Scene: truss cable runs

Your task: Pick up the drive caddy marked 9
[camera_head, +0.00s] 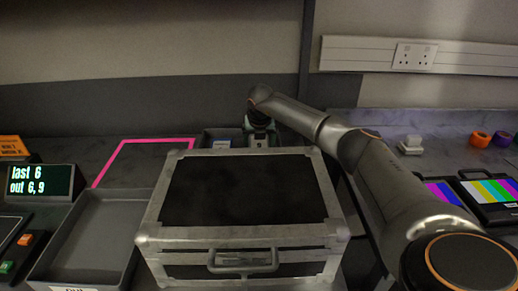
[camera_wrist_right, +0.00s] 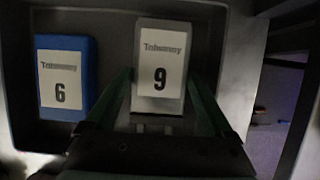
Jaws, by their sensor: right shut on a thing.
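The drive caddy marked 9 (camera_wrist_right: 160,72) is a grey block with a white label, in the right wrist view. My right gripper (camera_wrist_right: 163,110) is shut on it, one finger on each side. It is at the dark container behind the case, and I cannot tell whether the caddy is lifted. A blue caddy marked 6 (camera_wrist_right: 62,80) lies to its left. In the head view my right gripper (camera_head: 260,140) is small and partly hidden behind the case. My left gripper is not in view.
A large metal-edged case (camera_head: 240,240) stands in front of the container (camera_head: 209,131). A grey tray (camera_head: 97,225) is left of it, below a pink outline (camera_head: 150,141). A display (camera_head: 42,181) reads "last 6, out 6, 9". Tape rolls (camera_head: 480,138) lie at right.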

